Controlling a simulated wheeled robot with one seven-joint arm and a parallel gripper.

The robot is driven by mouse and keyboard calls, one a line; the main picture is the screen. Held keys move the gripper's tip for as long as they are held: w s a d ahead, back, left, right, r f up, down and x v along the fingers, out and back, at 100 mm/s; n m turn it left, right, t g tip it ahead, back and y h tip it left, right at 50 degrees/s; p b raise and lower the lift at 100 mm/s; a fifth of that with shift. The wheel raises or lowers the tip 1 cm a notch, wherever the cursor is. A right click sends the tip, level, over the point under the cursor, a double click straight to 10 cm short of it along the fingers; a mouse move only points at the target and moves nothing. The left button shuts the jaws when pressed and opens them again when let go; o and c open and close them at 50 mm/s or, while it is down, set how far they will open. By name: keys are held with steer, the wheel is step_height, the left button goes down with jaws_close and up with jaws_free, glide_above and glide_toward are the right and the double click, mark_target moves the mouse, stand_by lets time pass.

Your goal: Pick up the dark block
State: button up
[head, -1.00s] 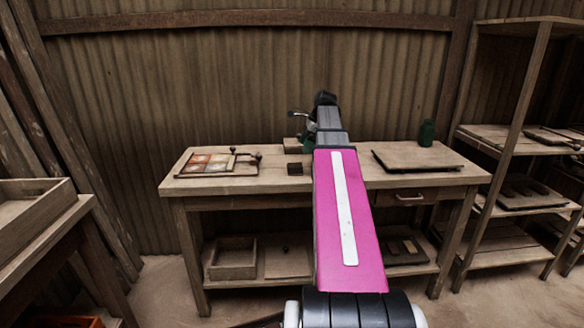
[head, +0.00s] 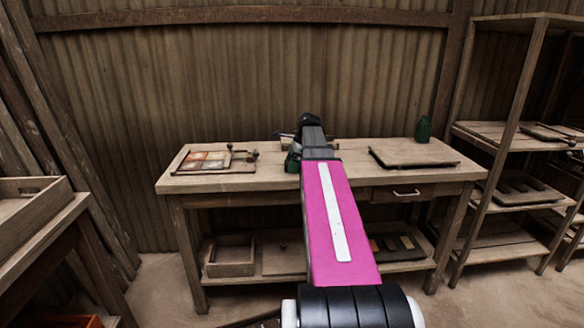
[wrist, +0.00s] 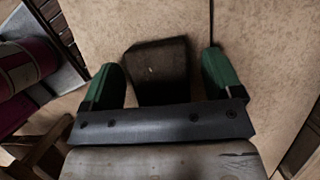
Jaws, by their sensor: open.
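The dark block (wrist: 158,72) shows in the wrist view, a near-black squarish piece on the pale wooden bench top. My gripper (wrist: 159,58) is open, with one green finger to the left of the block and the other to its right. In the head view my gripper (head: 291,159) is over the middle of the workbench (head: 230,183), partly hidden by my arm, and the block is hidden there.
A tray of coloured tiles (head: 208,161) lies on the bench to the left. Shelves (head: 500,130) stand at far right. The bench's front strip is clear.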

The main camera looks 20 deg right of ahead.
mark_target(286, 162)
steer(key=c, duration=1)
steer(key=shift+r, duration=0.5)
steer(key=r, duration=0.3)
steer(key=shift+a+r, duration=0.3)
steer(key=shift+a, duration=0.05)
steer(key=a+r, duration=0.2)
steer(key=a, duration=0.1)
steer(key=a+r, duration=0.2)
steer(key=a, duration=0.2)
steer(key=a+r, duration=0.2)
steer(key=a, duration=0.2)
steer(key=shift+r, duration=0.2)
